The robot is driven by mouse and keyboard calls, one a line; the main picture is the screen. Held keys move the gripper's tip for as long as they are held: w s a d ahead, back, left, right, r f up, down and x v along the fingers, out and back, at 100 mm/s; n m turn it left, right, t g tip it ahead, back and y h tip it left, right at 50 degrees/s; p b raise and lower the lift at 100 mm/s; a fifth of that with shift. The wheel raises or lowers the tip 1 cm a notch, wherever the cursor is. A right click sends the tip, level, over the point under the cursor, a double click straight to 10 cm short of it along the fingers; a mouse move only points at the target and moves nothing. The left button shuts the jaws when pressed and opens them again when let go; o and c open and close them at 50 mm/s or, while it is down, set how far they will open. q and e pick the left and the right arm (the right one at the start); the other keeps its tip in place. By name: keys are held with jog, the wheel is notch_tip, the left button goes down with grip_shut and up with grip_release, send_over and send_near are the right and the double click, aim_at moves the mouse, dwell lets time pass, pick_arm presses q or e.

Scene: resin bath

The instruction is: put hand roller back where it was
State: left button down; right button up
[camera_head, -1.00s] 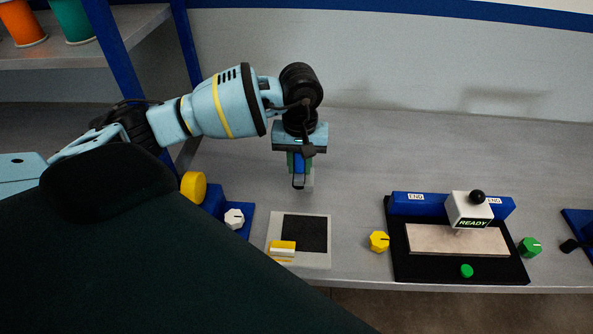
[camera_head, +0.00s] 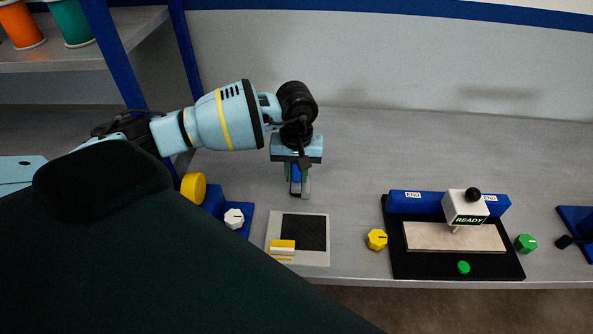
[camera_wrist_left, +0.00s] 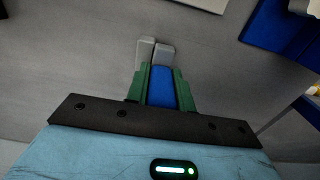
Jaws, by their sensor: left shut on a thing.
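My left gripper (camera_head: 297,180) points down over the middle of the worktable and is shut on a blue piece, which I take to be the hand roller (camera_head: 295,172). In the left wrist view, the blue piece (camera_wrist_left: 161,88) sits between the green fingers. Two light grey blocks (camera_wrist_left: 163,53) show just beyond it; I cannot tell whether they belong to the roller or to a holder. Its lower end is close to the tabletop, and contact cannot be told. My right gripper is not in view.
A grey plate (camera_head: 320,259) with a black pad and a yellow-and-white piece lies in front. A black-based press marked READY (camera_head: 405,269) stands right, between a yellow knob (camera_head: 376,239) and a green knob (camera_head: 525,243). A blue shelf post (camera_head: 117,60) rises left. The table behind is clear.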

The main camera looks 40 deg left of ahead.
pick_arm(q)
jog(key=c, duration=1.2)
grip_release()
jog(key=shift+f, duration=0.1)
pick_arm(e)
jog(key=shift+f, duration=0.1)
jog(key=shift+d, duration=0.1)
pick_arm(q)
jog(key=shift+r, duration=0.4)
notch_tip(320, 180, up, 12)
jog(key=shift+f+b, duration=0.2)
jog(key=shift+b, duration=0.15)
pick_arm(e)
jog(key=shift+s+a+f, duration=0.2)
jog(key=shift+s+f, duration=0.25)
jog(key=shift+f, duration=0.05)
pick_arm(q)
jog(key=shift+s+f, duration=0.1)
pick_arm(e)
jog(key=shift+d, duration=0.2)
